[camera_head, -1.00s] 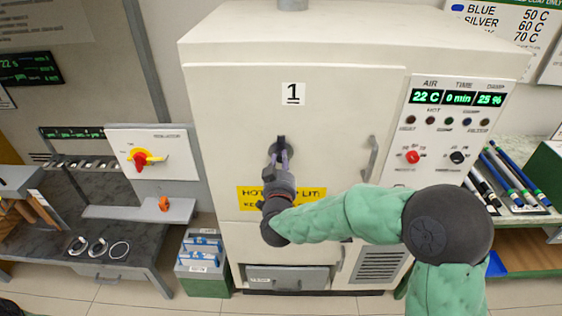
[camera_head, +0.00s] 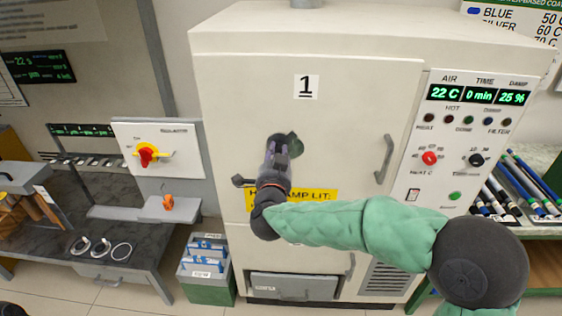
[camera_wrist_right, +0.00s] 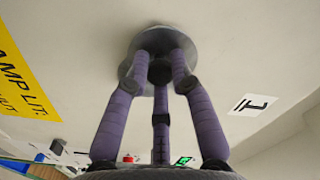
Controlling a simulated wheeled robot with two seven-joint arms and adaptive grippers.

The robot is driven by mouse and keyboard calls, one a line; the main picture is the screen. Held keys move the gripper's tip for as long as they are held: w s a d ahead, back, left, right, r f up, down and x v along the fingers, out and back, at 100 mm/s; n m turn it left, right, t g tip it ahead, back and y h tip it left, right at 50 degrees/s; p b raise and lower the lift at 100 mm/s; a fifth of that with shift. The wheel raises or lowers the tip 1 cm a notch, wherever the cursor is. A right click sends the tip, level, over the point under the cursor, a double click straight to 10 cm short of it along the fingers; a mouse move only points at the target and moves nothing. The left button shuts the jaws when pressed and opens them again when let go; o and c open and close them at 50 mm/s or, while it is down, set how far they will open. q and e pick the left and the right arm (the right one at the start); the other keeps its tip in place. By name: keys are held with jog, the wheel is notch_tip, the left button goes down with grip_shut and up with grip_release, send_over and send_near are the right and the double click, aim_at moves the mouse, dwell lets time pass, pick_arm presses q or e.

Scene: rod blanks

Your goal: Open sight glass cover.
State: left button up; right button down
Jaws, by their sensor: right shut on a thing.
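The sight glass cover is a grey round plate on the pale oven door; it shows in the right wrist view (camera_wrist_right: 150,42). My right gripper (camera_head: 276,147) is in front of the door, below the "1" label. Its purple fingers are closed around a dark knob (camera_wrist_right: 160,70) at the plate's middle, and they hide most of the cover in the head view. My left gripper is not in view.
A door handle (camera_head: 384,158) stands right of the cover. A short dark lever (camera_head: 242,181) juts out left of my wrist. A yellow sign (camera_head: 312,195) is partly behind my arm. The control panel (camera_head: 466,145) is at the right, a wall switch box (camera_head: 188,152) at the left.

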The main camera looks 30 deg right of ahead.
jog(key=shift+w+a+r+m+b, duration=0.15)
jog(key=shift+r+m+b, duration=0.45)
jog(key=shift+m, duration=0.65)
jog(key=shift+w+a+r+m+b, duration=0.1)
jog(key=shift+r+m+b, duration=0.45)
jog(key=shift+m, duration=0.7)
jog(key=c, duration=1.1)
grip_release()
jog(key=shift+o, duration=0.2)
jog(key=shift+s+d, duration=0.1)
jog(key=shift+f, duration=0.1)
jog(key=shift+a, duration=0.2)
